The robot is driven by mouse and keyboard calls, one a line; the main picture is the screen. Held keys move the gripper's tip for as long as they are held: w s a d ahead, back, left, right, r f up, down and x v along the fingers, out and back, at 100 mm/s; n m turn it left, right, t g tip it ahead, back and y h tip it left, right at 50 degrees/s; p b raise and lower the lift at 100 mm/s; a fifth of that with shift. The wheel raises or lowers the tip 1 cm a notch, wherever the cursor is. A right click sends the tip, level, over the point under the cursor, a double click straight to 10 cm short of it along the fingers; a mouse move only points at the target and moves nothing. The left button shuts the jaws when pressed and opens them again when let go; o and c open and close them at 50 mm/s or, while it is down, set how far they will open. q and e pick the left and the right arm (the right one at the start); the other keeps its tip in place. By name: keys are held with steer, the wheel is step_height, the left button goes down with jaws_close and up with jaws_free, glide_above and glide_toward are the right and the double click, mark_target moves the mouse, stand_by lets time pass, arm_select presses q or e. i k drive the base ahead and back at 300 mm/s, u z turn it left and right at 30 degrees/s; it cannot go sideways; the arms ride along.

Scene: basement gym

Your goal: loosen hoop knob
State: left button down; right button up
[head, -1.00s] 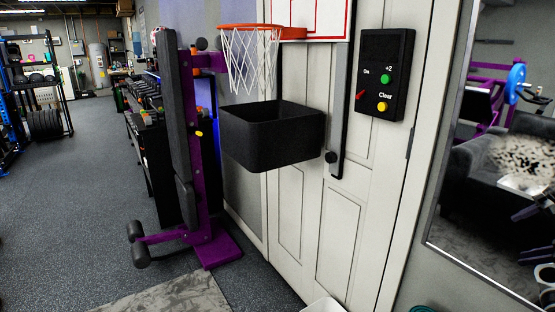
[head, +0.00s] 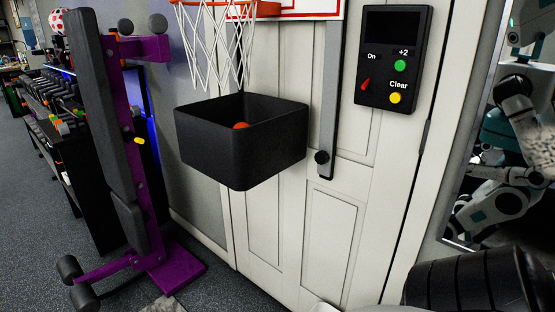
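The hoop knob (head: 321,157) is a small round black knob near the lower end of a grey vertical bar (head: 331,100) on the white door. The basketball hoop (head: 205,3) has an orange rim, partly cut off by the top edge, and a white net. Its backboard (head: 300,10) is white with red lines. Neither gripper shows directly. A black ribbed part of my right arm seems to fill the lower right corner, well away from the knob.
A black bin (head: 240,155) with an orange ball (head: 241,126) inside hangs left of the knob. A control box (head: 393,58) is mounted at upper right. A purple bench frame (head: 150,190) stands at left. A mirror (head: 500,130) at right reflects my body.

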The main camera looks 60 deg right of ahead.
mark_target(321, 157)
steer(key=z, duration=0.65)
steer(key=i, duration=1)
steer(key=z, duration=1)
